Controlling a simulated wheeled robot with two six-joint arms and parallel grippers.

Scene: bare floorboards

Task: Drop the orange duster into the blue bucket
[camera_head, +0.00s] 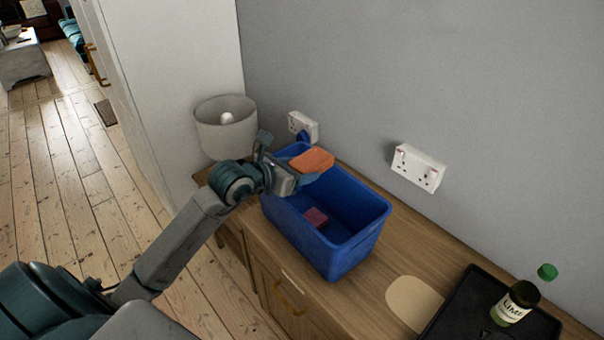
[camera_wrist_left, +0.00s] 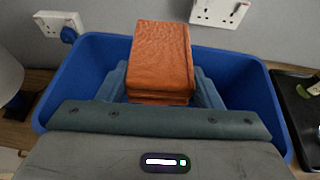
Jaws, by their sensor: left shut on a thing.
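The orange duster (camera_head: 312,160) is held in my left gripper (camera_head: 298,178), over the back left part of the blue bucket (camera_head: 370,222). In the left wrist view the duster (camera_wrist_left: 161,58) sits between the fingers of my left gripper (camera_wrist_left: 160,90), with the blue bucket (camera_wrist_left: 235,70) below and around it. The bucket stands upright on the wooden cabinet. A small dark red block (camera_head: 315,217) lies on the bucket's floor. My right gripper is not in view.
A lamp with a pale shade (camera_head: 226,128) stands left of the bucket. A black tray (camera_head: 470,308) with a green-capped bottle (camera_head: 516,303) and a pale round-edged mat (camera_head: 412,302) lie to the right. Wall sockets (camera_head: 418,168) are behind on the grey wall.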

